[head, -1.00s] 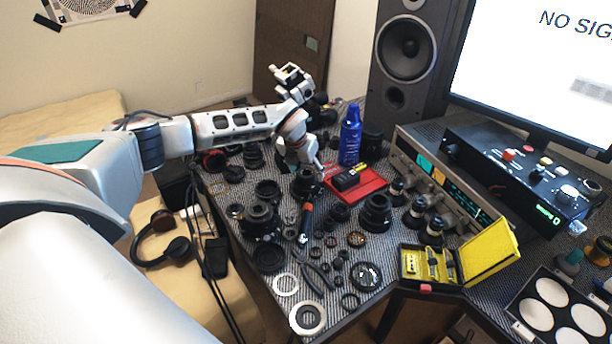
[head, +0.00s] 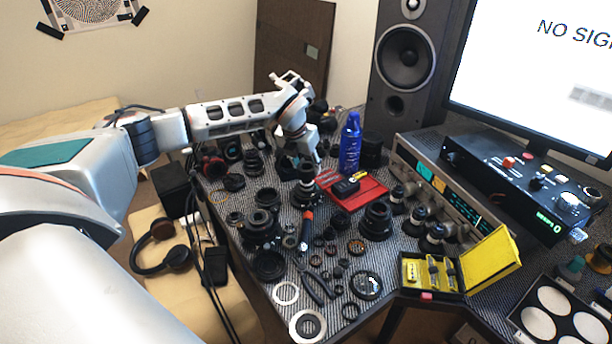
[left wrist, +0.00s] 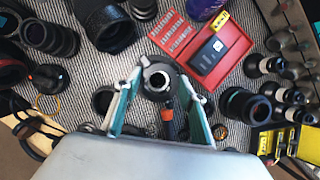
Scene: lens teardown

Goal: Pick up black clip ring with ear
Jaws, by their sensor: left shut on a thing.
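My left gripper (head: 304,158) points down just above a black lens (head: 306,192) on the striped mat. In the left wrist view the two fingers of my left gripper (left wrist: 160,88) stand on either side of a dark round piece (left wrist: 172,72) at the top of this lens, with a bright-rimmed bore in its middle. The gripper is shut on this piece, which appears to be the black clip ring. The ring's ear cannot be made out clearly, and I cannot tell whether the ring is clear of the lens. My right gripper is in neither view.
A red tray (head: 368,196) with a black box lies right of the lens, and a blue bottle (head: 350,145) stands behind it. An orange-handled tool (head: 307,228) lies in front. Several lenses and rings crowd the mat. A yellow case (head: 487,262) is at the front right.

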